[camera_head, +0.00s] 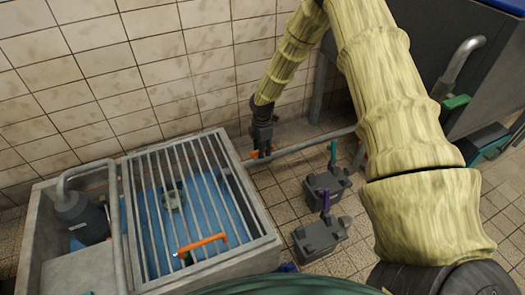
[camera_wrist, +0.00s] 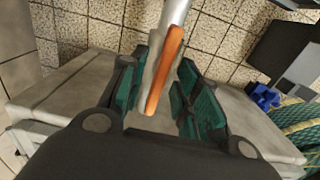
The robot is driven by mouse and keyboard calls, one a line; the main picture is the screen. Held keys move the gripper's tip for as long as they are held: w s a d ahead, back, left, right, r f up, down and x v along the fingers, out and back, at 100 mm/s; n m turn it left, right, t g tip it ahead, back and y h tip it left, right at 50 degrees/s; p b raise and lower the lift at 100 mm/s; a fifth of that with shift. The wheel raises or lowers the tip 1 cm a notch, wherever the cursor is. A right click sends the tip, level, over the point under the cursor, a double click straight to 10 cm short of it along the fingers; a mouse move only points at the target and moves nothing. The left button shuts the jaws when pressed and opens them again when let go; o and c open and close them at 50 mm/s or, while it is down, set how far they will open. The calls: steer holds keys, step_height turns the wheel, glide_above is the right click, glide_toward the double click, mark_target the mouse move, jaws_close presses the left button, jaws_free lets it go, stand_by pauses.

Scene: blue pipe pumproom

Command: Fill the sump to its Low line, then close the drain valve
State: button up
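The sump (camera_head: 258,243) is a pale concrete box at the lower left of the head view, covered by a barred grate (camera_head: 183,150). Blue shows below the bars; I cannot read a Low line there. My gripper (camera_head: 262,150) is beside the sump's far right corner, at a grey pipe. In the wrist view an orange lever (camera_wrist: 165,70) stands between my gripper's teal-padded fingers (camera_wrist: 160,95), nearer the left one. The fingers are apart, with a gap on the right. No label shows whether this lever belongs to the drain valve.
Grey valve bodies, one with a green lever (camera_head: 333,153) and one with a purple lever (camera_head: 325,202), stand on the tiled floor. A pipe (camera_head: 310,143) runs right from the sump.

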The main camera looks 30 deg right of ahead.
steer(key=shift+f, duration=0.15)
jaws_close()
